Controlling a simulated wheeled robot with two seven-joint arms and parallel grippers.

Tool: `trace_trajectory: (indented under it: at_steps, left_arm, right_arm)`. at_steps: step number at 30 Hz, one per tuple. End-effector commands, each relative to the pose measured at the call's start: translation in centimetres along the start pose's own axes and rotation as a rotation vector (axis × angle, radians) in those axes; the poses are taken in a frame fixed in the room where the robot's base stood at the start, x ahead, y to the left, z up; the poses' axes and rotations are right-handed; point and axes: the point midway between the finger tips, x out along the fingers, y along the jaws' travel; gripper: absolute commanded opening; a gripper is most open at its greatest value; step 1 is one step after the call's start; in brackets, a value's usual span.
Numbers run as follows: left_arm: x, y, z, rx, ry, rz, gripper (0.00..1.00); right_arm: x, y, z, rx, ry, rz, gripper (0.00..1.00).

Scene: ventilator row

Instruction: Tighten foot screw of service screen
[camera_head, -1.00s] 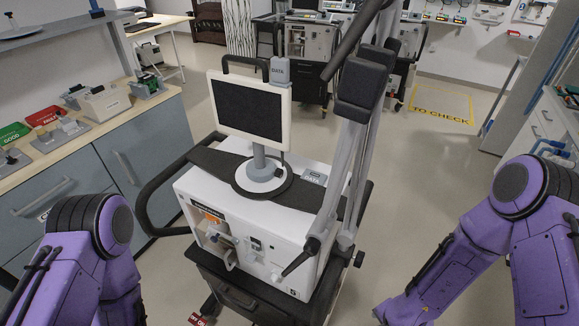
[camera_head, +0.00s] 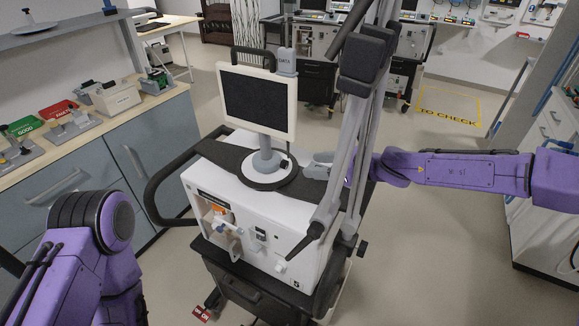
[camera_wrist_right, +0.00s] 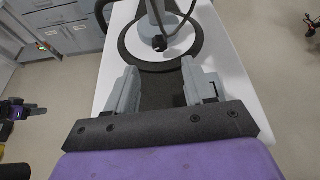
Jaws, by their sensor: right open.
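The service screen (camera_head: 258,100) stands upright on the white ventilator top, with a dark display and a pale frame. Its round foot (camera_head: 265,172), with a dark ring, also shows in the right wrist view (camera_wrist_right: 160,62). A small black knob-like part (camera_wrist_right: 160,43) sits at the post's base beside a looping cable; I cannot tell whether it is the foot screw. My right gripper (camera_head: 312,165) is open and empty over the ventilator top, just right of the foot. Its fingers (camera_wrist_right: 162,88) point at the foot. A small, unclear part that looks like my left gripper (camera_wrist_right: 35,109) shows at the wrist view's left edge.
The ventilator (camera_head: 245,215) has a black side handle (camera_head: 152,185). Grey support arms (camera_head: 345,170) rise close in front of my right gripper. A bench (camera_head: 100,130) with small devices is at the left. Floor is clear around the yellow marking (camera_head: 448,107).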

Motion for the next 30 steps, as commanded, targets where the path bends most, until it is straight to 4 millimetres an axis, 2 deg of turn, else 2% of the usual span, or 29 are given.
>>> trace_trajectory:
  at_steps: [3, 9, 15, 21, 22, 24, 27, 30]
  left_arm:
    - [-0.3, 0.0, -0.1, 0.0, 0.0, 0.0, 0.53]
    - [-0.8, -0.1, -0.3, 0.0, 0.0, 0.0, 0.53]
    - [-1.0, -0.1, -0.4, 0.0, 0.0, 0.0, 0.53]
    - [-0.9, -0.1, -0.4, 0.0, 0.0, 0.0, 0.53]
    - [-0.9, -0.1, -0.4, 0.0, 0.0, 0.0, 0.53]
    - [-0.9, -0.1, -0.4, 0.0, 0.0, 0.0, 0.53]
    - [-0.9, -0.1, -0.4, 0.0, 0.0, 0.0, 0.53]
    - [-0.9, -0.1, -0.4, 0.0, 0.0, 0.0, 0.53]
  right_arm:
    - [2.9, 0.1, -0.1, 0.001, 0.004, 0.003, 0.53]
    - [6.8, 0.1, 0.0, -0.001, 0.003, 0.001, 0.53]
    - [8.4, 0.0, -0.1, -0.001, 0.002, 0.0, 0.53]
    - [8.5, 0.0, -0.1, -0.001, 0.002, -0.001, 0.53]
    - [8.5, 0.0, -0.1, -0.002, 0.002, -0.001, 0.5]
    - [8.5, 0.0, -0.1, -0.002, 0.002, -0.001, 0.27]
    - [8.5, 0.0, -0.1, -0.002, 0.002, -0.001, 0.0]
    - [8.4, 0.0, -0.1, -0.001, 0.002, -0.001, 0.0]
